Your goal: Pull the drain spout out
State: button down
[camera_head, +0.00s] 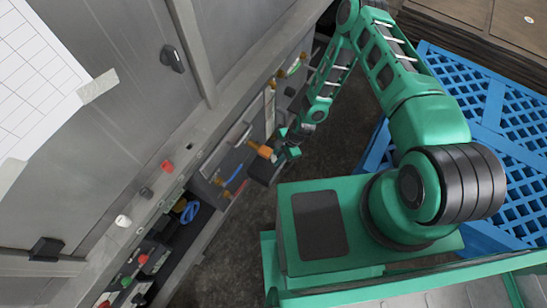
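My gripper (280,150) is at the end of my green arm, low beside the front of the grey metal machine. It is small in the picture, and I cannot tell whether its fingers are open or shut. An orange piece (264,151) sticks out from the machine's lower recess, right at the gripper's fingertips. It may be the drain spout, but I cannot be sure. Whether the gripper touches or only nears it cannot be made out, since the fingers partly hide that spot.
The machine's grey panels (110,130) fill the left side. Its recess holds a blue hose (234,174), a coiled blue hose (190,211) and red knobs. A blue pallet (495,130) lies behind my arm at right. Dark floor (240,238) is clear between machine and base.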

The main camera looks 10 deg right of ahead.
jog(key=c, duration=2.1)
grip_release()
jog(key=shift+a, duration=0.1)
grip_shut()
jog(key=shift+s+d, duration=0.6)
jog(key=shift+d, duration=0.05)
jog(key=shift+s+d+f, duration=0.15)
jog(key=shift+s+d, duration=0.55)
jog(key=shift+d, duration=0.25)
jog(key=shift+s+d+f, duration=0.15)
jog(key=shift+s+d, duration=0.5)
jog(key=shift+d, duration=0.25)
notch_tip(320, 180, up, 7)
